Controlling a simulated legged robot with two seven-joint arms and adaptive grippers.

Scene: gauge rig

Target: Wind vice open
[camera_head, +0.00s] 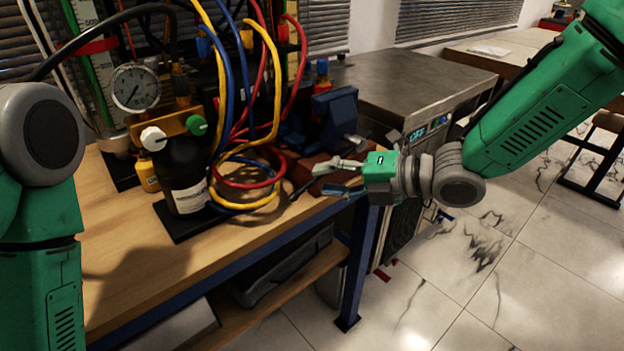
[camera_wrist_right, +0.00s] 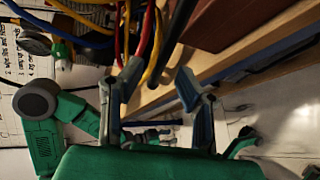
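The blue vice (camera_head: 335,112) stands at the right end of the wooden bench, on a reddish-brown block. A small grey metal end, perhaps part of its handle, shows at its front right. My right gripper (camera_head: 332,178) is in front of and below the vice, at the bench's right corner. Its two fingers are spread and nothing shows between them; the right wrist view shows the fingers apart too (camera_wrist_right: 160,85). I cannot see it touching the vice. My left arm shows at the left edge, but its gripper is not in view.
A gauge (camera_head: 135,88), a black bottle (camera_head: 183,172) and looped coloured hoses (camera_head: 245,195) crowd the bench left of the vice. A grey metal cabinet (camera_head: 410,80) stands behind the right gripper. The bench front (camera_head: 140,270) is bare, and tiled floor (camera_head: 510,250) lies open at right.

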